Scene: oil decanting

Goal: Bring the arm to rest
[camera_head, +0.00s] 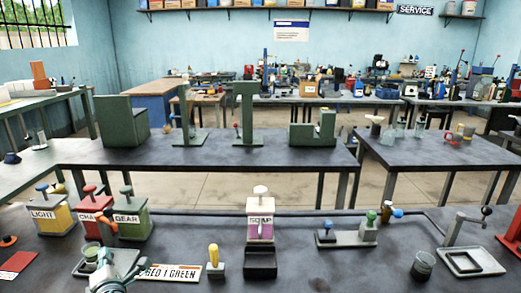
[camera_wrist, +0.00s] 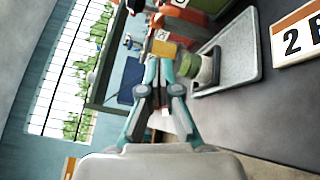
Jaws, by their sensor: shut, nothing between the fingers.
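My gripper (camera_wrist: 160,66) is shut with nothing between its fingers. In the head view my gripper (camera_head: 103,255) is at the lower left, in front of a grey tray (camera_head: 131,258). In the wrist view the same tray (camera_wrist: 244,52) lies to the right of the fingers. A cup with a green top (camera_wrist: 205,66) stands beside the fingertips at the tray's near side. The picture does not settle whether the fingers touch it. The gripper hides part of the tray in the head view.
Yellow LIGHT (camera_head: 52,217), red CHAIN (camera_head: 93,219) and green GEAR (camera_head: 131,223) dispensers stand behind my gripper. Bench space (camera_head: 320,270) right of centre is clear.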

